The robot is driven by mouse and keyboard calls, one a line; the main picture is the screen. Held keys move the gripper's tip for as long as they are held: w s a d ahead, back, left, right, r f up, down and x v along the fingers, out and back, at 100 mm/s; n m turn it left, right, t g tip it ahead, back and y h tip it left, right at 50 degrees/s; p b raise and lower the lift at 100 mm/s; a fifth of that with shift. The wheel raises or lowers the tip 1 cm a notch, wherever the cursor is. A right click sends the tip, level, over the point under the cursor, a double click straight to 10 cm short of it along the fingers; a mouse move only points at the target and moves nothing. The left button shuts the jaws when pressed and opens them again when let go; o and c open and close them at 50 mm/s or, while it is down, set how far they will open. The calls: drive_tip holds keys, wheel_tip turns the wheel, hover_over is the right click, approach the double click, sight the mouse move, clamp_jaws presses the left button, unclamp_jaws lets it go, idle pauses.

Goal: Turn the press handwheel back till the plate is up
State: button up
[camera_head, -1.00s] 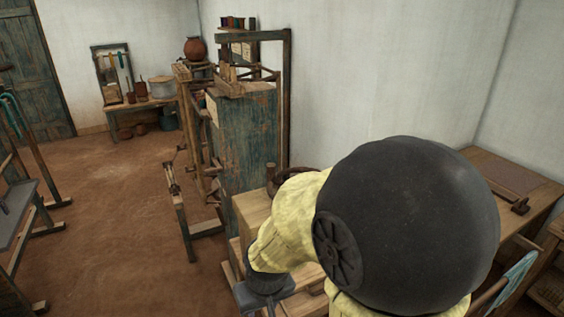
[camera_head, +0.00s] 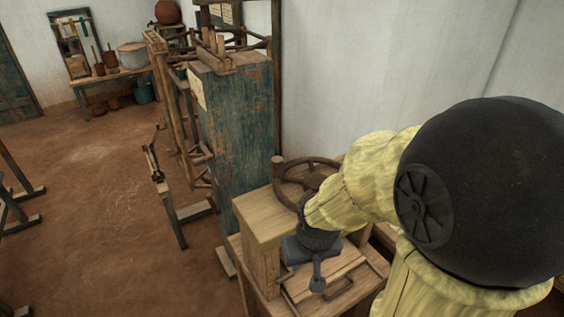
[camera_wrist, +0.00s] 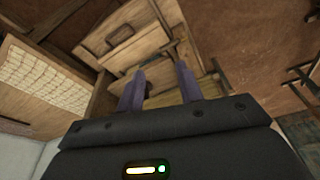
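The press handwheel (camera_head: 290,181) is a dark brown spoked ring with an upright knob at its left, on top of the wooden press (camera_head: 268,218) in the head view. My arm hides its right part. My gripper (camera_head: 318,284) is in front of the press, lower than the wheel and pointing down, apart from the wheel. In the wrist view my gripper's (camera_wrist: 161,68) two fingers stand apart with nothing seen between them. I cannot make out the handwheel there. The plate's height is hard to tell behind my arm.
A tall blue-green worn cabinet (camera_head: 235,120) stands just behind the press, with a wooden frame (camera_head: 165,70) beside it. A white wall (camera_head: 350,70) is to the right. A low bench (camera_head: 105,78) with pots is at the back. The earth floor (camera_head: 90,190) at left is mostly clear.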

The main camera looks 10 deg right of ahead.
drive_tip(key=shift+o, duration=0.8)
drive_tip(key=shift+s, duration=0.2)
drive_tip(key=shift+o, duration=0.9)
drive_tip(key=shift+w+r, duration=0.15)
drive_tip(key=shift+r, duration=0.05)
wheel_tip(320, 180, up, 21)
drive_tip(key=n+g+p, duration=0.3)
drive_tip(key=n+p, duration=0.1)
drive_tip(key=p, duration=0.8)
hover_over(278, 160)
drive_tip(key=shift+a, duration=0.1)
wheel_tip(278, 160, down, 18)
drive_tip(key=p, duration=0.4)
drive_tip(key=shift+r+p, duration=0.25)
drive_tip(key=shift+p, duration=0.05)
